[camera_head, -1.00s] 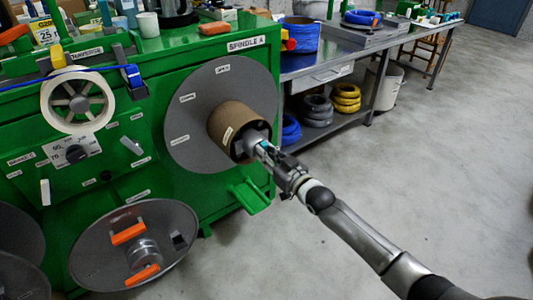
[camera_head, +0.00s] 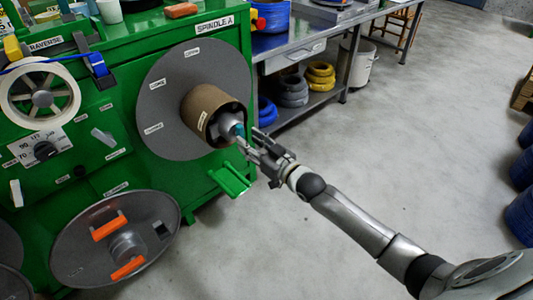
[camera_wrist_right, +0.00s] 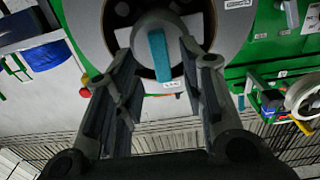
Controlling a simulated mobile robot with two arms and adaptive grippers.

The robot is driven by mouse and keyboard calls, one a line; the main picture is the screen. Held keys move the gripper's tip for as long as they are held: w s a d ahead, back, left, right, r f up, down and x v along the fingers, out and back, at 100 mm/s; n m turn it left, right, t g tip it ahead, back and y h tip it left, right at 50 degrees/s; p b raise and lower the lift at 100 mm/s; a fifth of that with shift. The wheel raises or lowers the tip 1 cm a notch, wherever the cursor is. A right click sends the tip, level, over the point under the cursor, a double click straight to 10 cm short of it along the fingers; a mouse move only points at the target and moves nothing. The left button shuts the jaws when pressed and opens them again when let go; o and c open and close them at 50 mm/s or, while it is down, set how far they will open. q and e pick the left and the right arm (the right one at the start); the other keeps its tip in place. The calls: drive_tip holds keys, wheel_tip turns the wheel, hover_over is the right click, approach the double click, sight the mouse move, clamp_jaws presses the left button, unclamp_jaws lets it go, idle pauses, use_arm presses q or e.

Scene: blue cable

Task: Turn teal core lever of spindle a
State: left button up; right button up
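The spindle A label (camera_head: 215,24) is on the green machine, above a large grey disc (camera_head: 165,75). A brown cardboard core (camera_head: 203,108) sits at the disc's middle, with a grey hub (camera_head: 228,122) in its open end. The teal lever (camera_wrist_right: 158,55) stands out from the hub; it shows small in the head view (camera_head: 241,131). My right gripper (camera_head: 250,143) is in front of the hub. In the right wrist view its fingers (camera_wrist_right: 158,72) are spread, one on each side of the lever, with visible gaps. My left gripper is out of view.
A green bracket (camera_head: 231,180) juts out below the disc. A second grey disc with orange handles (camera_head: 128,238) is at lower left. A metal bench (camera_head: 300,45) with cable coils on its lower shelf stands behind. The floor (camera_head: 400,150) at right is clear near my arm.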

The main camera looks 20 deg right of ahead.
drive_tip(key=v, duration=0.8)
drive_tip(key=shift+s, duration=0.1)
